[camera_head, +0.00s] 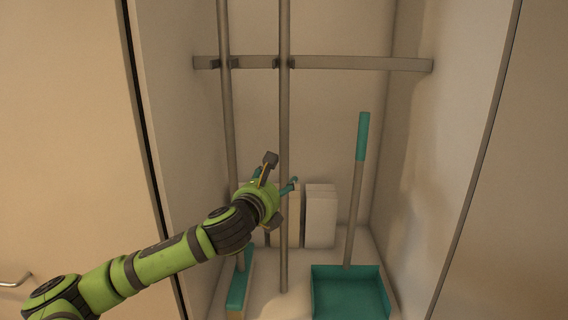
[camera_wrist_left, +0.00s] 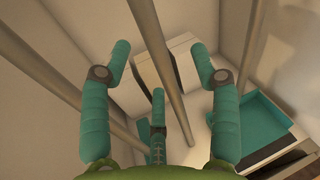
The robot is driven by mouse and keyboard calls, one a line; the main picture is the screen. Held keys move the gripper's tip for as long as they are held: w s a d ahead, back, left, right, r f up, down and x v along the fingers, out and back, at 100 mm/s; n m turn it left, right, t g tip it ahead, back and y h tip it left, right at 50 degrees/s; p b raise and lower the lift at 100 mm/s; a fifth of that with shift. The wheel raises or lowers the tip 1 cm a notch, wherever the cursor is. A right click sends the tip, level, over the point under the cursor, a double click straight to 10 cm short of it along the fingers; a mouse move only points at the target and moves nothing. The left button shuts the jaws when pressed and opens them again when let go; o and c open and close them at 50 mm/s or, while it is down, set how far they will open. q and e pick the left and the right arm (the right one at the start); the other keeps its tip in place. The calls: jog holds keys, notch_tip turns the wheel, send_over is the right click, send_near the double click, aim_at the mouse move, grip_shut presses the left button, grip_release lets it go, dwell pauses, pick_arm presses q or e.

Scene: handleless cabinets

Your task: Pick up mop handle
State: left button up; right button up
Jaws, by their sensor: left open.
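Two grey poles hang upright from a rail in the cabinet, and I cannot tell for sure which is the mop handle. The middle pole (camera_head: 284,120) runs down to a plain lower end near the floor. The left pole (camera_head: 228,120) ends in a teal head (camera_head: 238,288). My left gripper (camera_head: 281,172) is open beside the middle pole at mid-height. In the left wrist view, the middle pole (camera_wrist_left: 158,50) passes between its spread teal fingers, without visible grip. The left pole (camera_wrist_left: 45,45) runs outside the left finger. My right gripper is not in view.
A metal rail (camera_head: 350,63) with dark clips crosses the cabinet. A teal dustpan (camera_head: 350,292) with a teal-topped handle (camera_head: 362,140) stands at the right. Pale boxes (camera_head: 320,217) stand at the back. Cabinet walls bound both sides.

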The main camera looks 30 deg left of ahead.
aim_at(281, 149)
pick_arm(q)
jog(key=w+r+p, duration=0.1)
jog(key=w+r, duration=0.1)
jog(key=w+a+r+m+p, duration=0.1)
jog(key=w, duration=0.1)
jog(key=w+a+r+m+p, duration=0.1)
jog(key=w+r+p, duration=0.1)
jog(key=shift+a+r+t, duration=0.25)
jog(key=shift+r+t, duration=0.1)
jog(key=shift+t, duration=0.05)
jog(key=shift+w+f, duration=0.1)
jog(key=shift+f, duration=0.05)
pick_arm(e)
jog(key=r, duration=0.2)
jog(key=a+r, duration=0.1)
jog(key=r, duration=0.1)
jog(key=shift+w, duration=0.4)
pick_arm(q)
grip_shut()
